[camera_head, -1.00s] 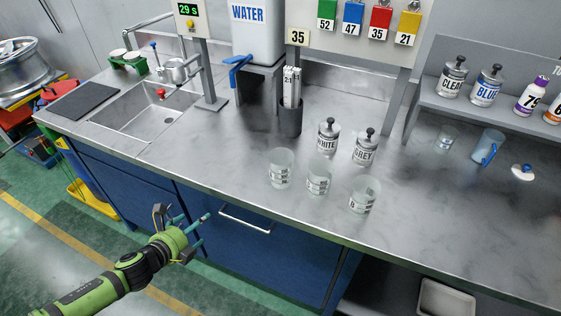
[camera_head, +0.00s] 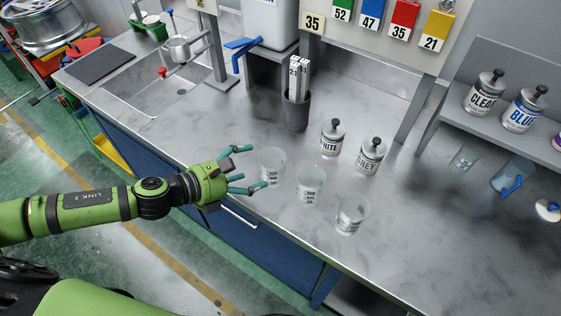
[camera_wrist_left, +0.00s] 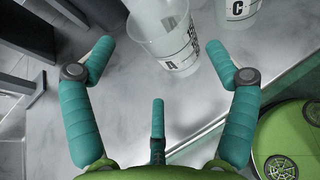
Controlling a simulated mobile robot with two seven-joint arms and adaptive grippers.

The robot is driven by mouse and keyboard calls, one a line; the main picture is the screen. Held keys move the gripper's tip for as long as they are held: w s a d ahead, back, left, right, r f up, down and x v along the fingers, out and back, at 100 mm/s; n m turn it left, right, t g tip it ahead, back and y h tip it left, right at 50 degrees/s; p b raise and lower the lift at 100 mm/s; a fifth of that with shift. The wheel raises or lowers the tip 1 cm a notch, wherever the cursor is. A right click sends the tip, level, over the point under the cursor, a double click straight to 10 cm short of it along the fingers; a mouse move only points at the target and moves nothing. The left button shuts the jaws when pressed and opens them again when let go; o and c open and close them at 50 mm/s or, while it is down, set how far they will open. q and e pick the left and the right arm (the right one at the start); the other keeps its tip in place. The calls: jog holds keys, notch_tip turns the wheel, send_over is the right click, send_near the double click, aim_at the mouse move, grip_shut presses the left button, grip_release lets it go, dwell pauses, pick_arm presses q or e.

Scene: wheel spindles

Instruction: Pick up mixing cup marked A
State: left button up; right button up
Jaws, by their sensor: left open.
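The clear mixing cup marked A (camera_wrist_left: 167,38) stands upright on the grey bench, its letter showing in the left wrist view. It appears to be the leftmost of three clear cups in the head view (camera_head: 271,165). My left gripper (camera_head: 256,168) is open and empty, at the bench's front edge, just left of that cup. In the left wrist view, its fingers (camera_wrist_left: 158,52) are spread, with cup A just beyond them and not enclosed. My right gripper is out of view.
A cup marked C (camera_wrist_left: 237,8) stands close beside cup A, likely the middle cup (camera_head: 310,185). A third cup (camera_head: 351,214) is further right. White (camera_head: 332,138) and grey (camera_head: 370,157) tins stand behind, and a dark holder (camera_head: 296,112) stands behind cup A.

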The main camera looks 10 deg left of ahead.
aim_at(266, 165)
pick_arm(q)
jog(key=shift+w+d+f+p, duration=0.1)
jog(key=shift+w+d+p, duration=0.6)
jog(key=shift+d+p, duration=0.1)
jog(key=x, duration=0.3)
jog(key=shift+w+d+f+p, duration=0.1)
jog(key=shift+w+f+p, duration=0.15)
jog(key=shift+p, duration=0.15)
jog(key=shift+s, duration=0.1)
jog(key=c, duration=0.7)
jog(key=shift+c, duration=0.2)
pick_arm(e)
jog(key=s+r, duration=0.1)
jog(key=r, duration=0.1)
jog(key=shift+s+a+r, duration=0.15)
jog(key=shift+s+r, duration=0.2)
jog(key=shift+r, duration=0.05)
